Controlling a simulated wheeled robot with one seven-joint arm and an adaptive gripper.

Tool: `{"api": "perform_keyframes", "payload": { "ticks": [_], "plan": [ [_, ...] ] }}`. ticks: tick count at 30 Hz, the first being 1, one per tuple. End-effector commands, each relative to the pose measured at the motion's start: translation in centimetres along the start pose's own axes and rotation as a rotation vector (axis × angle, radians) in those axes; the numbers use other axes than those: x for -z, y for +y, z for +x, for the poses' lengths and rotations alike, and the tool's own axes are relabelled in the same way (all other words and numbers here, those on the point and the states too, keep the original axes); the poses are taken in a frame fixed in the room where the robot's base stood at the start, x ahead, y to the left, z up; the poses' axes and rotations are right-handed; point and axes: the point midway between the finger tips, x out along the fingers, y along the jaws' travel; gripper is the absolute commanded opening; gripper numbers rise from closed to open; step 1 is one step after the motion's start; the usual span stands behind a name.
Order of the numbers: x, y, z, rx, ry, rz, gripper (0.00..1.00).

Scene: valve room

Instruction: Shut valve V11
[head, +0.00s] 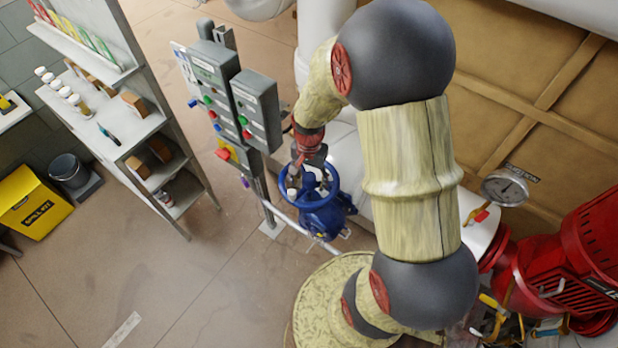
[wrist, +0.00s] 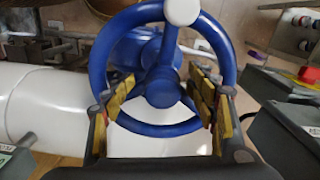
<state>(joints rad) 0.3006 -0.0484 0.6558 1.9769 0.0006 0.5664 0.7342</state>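A blue handwheel (head: 333,187) sits on a blue valve body (head: 322,220) beside a white pipe in the head view. In the wrist view the blue handwheel (wrist: 163,87) faces me, with spokes, a hub and a white knob (wrist: 182,11) on its upper rim. My gripper (head: 313,170) is over the wheel in the head view. In the wrist view my gripper (wrist: 165,100) is open, with its yellow-padded fingers apart at the left and right of the hub, over the lower half of the wheel. Contact cannot be told. No V11 label is readable.
Grey control boxes (head: 255,108) with coloured buttons stand on a post left of the wheel. A shelf (head: 130,130) with bottles and boxes is farther left. A red machine (head: 565,265) and a gauge (head: 505,188) are at right.

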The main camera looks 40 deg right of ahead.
Motion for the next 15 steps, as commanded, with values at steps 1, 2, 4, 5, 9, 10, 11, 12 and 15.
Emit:
{"api": "perform_keyframes", "payload": {
  "ticks": [1,2,4,5,9,10,11,12,15],
  "plan": [
    [0.4,-0.1,-0.1,0.005,0.008,0.002,0.52],
    [0.4,-0.2,-0.1,0.006,0.009,0.002,0.52],
    [0.5,-0.2,-0.2,0.007,0.01,0.002,0.52],
    [0.5,-0.2,-0.2,0.008,0.011,0.002,0.52],
    [0.6,-0.3,-0.7,0.01,0.014,0.001,0.52],
    [0.6,-0.4,-0.9,0.01,0.014,0.001,0.52],
    [0.7,-0.4,-1.2,0.011,0.015,0.001,0.52],
    [0.7,-0.4,-1.6,0.011,0.015,0.001,0.52],
    [0.6,-0.4,-2.7,0.01,0.013,0.0,0.52]
  ]
}}
